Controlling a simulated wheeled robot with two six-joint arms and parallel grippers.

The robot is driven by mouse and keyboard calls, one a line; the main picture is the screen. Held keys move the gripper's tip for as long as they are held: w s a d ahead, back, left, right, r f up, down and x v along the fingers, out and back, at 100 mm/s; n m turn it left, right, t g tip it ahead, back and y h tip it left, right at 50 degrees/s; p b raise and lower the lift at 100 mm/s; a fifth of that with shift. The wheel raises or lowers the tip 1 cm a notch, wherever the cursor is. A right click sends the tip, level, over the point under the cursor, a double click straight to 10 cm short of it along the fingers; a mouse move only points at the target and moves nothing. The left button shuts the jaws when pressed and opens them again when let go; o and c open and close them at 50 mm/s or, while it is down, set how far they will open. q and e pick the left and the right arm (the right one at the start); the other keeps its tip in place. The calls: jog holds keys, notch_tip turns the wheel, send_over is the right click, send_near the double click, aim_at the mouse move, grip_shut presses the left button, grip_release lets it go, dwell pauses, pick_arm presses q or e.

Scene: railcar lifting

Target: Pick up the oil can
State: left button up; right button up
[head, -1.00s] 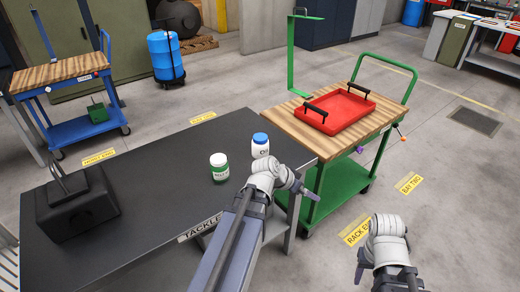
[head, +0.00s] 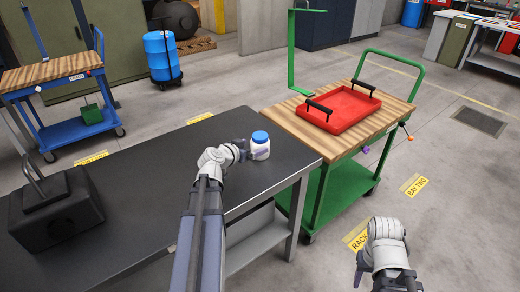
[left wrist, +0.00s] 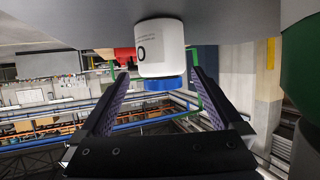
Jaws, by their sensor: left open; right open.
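The oil can, a white container with a blue cap (head: 260,147), stands upright on the dark table near its far right corner. My left gripper (head: 243,149) is just left of it, low over the table. In the left wrist view, which is upside down, the can (left wrist: 161,48) with its letter "O" lies between the open fingertips (left wrist: 160,76), with a gap on each side. I cannot tell how deep it sits between them. My right gripper (head: 362,268) is at the lower right over the floor, away from the table; its opening is hard to see.
The table (head: 150,165) also bears a black block with a handle (head: 55,212) at left. A green object (left wrist: 303,65) is close at the left wrist view's right edge. A green cart (head: 335,195) with a red tray (head: 342,112) stands right of the table.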

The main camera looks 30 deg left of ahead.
aim_at(255, 146)
pick_arm(q)
jog(key=b+x, duration=0.1)
jog(key=x, duration=0.2)
jog(key=shift+w+f, duration=0.3)
jog(key=shift+w, duration=0.3)
jog(key=b+x, duration=0.2)
jog(key=x, duration=0.3)
jog(key=shift+w+a+f, duration=0.1)
jog(key=c, duration=1.5)
notch_tip(255, 146, up, 10)
jog(key=p, duration=1)
